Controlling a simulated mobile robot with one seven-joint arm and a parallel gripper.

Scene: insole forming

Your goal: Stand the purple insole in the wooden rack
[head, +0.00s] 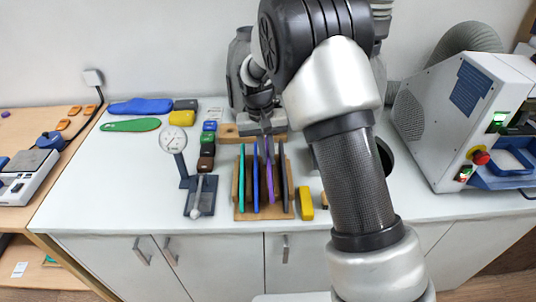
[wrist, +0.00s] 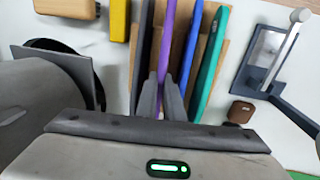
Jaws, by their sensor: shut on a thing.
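The purple insole (head: 270,180) stands upright on edge in the wooden rack (head: 248,216), between a blue insole (head: 256,185) and a dark grey one (head: 285,180). In the wrist view the purple insole (wrist: 168,35) runs up from between the fingertips of my gripper (wrist: 160,95), which is shut on it. The rack's wood (wrist: 218,20) shows behind it. In the head view my gripper (head: 266,132) is at the rack's far end, partly hidden and small. Whether the insole's lower edge touches the rack's bottom I cannot tell.
A teal insole (head: 241,180) stands at the rack's left side. A yellow block (head: 306,204) is close to its right. A dial gauge (head: 173,140) and a lever device (head: 200,195) stand to the left. A white machine (head: 455,120) is at right. The front counter strip is clear.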

